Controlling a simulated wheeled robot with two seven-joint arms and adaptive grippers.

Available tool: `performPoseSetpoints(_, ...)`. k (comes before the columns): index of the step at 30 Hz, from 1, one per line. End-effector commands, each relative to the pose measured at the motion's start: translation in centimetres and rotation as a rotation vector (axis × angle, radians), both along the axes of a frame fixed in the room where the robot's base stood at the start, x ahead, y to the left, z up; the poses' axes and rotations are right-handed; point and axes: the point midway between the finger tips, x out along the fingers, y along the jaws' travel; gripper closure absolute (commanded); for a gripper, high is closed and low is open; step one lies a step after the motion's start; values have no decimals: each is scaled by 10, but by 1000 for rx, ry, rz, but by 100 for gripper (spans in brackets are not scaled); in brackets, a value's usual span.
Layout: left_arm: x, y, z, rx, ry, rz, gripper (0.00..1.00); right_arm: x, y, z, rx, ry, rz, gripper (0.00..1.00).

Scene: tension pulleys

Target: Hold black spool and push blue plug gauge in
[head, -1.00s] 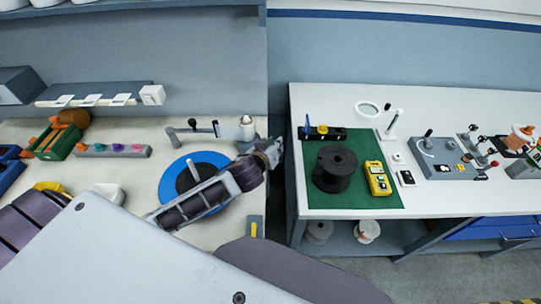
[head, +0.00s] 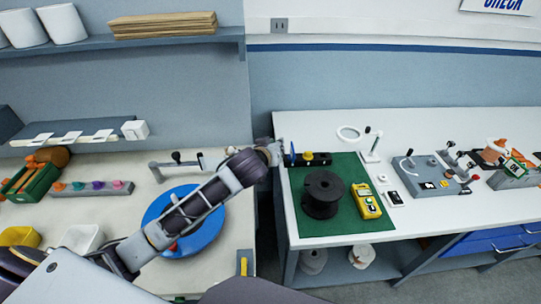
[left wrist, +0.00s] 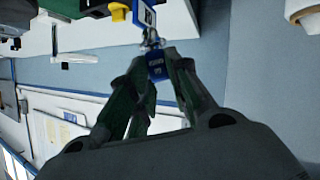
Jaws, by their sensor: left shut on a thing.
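The black spool (head: 322,194) stands upright on the green mat (head: 352,226) on the right bench. No gripper touches it. The blue plug gauge (head: 292,153) stands upright at the left end of a black holder (head: 309,160) with a yellow knob, at the mat's back left. My left gripper (head: 277,152) is beside it. In the left wrist view my left gripper (left wrist: 157,72) is shut on a blue part of the plug gauge (left wrist: 156,66), with metal and more blue beyond the fingertips. How deep the gauge sits is hidden. My right gripper is not in view.
A yellow device (head: 367,201) lies right of the spool. A white ring stand (head: 371,146) is behind it. Grey fixtures (head: 428,177) stand farther right. A blue disc (head: 186,232) lies under my left arm on the left bench. A gap separates the two benches.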

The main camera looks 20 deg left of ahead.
Motion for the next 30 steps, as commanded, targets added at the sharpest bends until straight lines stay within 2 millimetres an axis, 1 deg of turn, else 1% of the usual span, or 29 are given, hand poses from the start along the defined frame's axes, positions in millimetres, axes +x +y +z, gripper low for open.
performPoseSetpoints(1, 2, -3, 8, -2, -3, -7, 100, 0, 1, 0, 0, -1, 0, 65)
performPoseSetpoints(8, 7, -18, 32, -1, 2, -43, 100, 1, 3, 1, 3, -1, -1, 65)
performPoseSetpoints(17, 9, -45, 67, 7, 10, -119, 100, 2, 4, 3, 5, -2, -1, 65)
performPoseSetpoints(20, 8, -58, 80, 11, 12, -162, 100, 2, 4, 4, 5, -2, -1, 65)
performPoseSetpoints(24, 2, -82, 97, 23, 18, -249, 100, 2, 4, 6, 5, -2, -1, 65)
performPoseSetpoints(27, -6, -100, 103, 32, 23, -326, 100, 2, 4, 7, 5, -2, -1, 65)
performPoseSetpoints(30, -14, -116, 105, 38, 25, -400, 100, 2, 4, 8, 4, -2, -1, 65)
